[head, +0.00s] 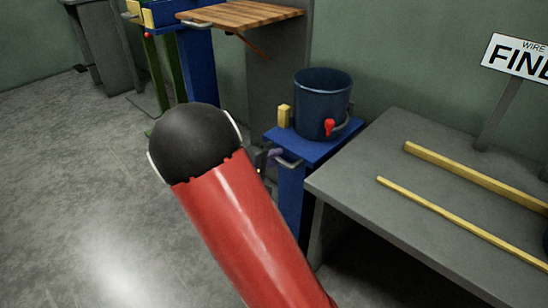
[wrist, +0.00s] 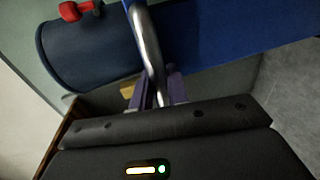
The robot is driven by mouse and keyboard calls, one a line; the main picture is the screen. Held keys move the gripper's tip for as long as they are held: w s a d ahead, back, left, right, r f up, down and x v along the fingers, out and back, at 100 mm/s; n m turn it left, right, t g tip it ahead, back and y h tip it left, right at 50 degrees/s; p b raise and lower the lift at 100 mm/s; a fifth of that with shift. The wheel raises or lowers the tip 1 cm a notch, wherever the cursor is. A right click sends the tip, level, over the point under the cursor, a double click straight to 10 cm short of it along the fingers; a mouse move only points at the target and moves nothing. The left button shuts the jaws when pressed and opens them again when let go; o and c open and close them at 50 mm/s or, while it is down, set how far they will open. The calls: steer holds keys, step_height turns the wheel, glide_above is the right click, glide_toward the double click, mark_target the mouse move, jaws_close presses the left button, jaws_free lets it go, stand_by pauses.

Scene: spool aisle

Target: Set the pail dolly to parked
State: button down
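The pail dolly (head: 318,150) is a blue stand with a flat top, beside the grey bench. A dark blue pail (head: 322,92) with a red tap (head: 329,127) stands upright on it. A metal handle (head: 290,163) sticks out from its front edge. My gripper (head: 273,153) is at the handle's left part, mostly hidden by my red arm. In the wrist view, the curved handle bar (wrist: 147,45) runs down between the close-set purple fingers of my gripper (wrist: 160,88), which look shut on it. The pail (wrist: 85,50) and its red tap (wrist: 78,10) show at the upper left.
A grey bench (head: 390,160) with yellow bars (head: 460,222) stands right of the dolly. A wooden-topped stand (head: 240,15) and another blue stand (head: 198,70) are behind, left. A small yellow block (head: 284,116) is beside the pail. Open concrete floor (head: 80,170) lies left.

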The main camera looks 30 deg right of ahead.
mark_target(305, 136)
steer(key=shift+w+d+f+b, duration=0.1)
steer(key=shift+d+f+b, duration=0.05)
steer(key=shift+d+b, duration=0.2)
steer(key=r+b+x, duration=0.1)
steer(key=b+x, duration=0.1)
steer(key=x, duration=0.2)
steer(key=b+x, duration=0.2)
steer(key=x, duration=0.2)
steer(key=r+b+x, duration=0.1)
steer(key=b+x, duration=0.2)
steer(key=x, duration=0.2)
steer(key=shift+w+d+r, duration=0.1)
steer(key=shift+d+r, duration=0.35)
steer(key=shift+r, duration=0.15)
steer(key=c, duration=1.5)
jaws_free()
steer(key=shift+d, duration=0.15)
steer(key=shift+o, duration=0.3)
steer(key=shift+f, duration=0.1)
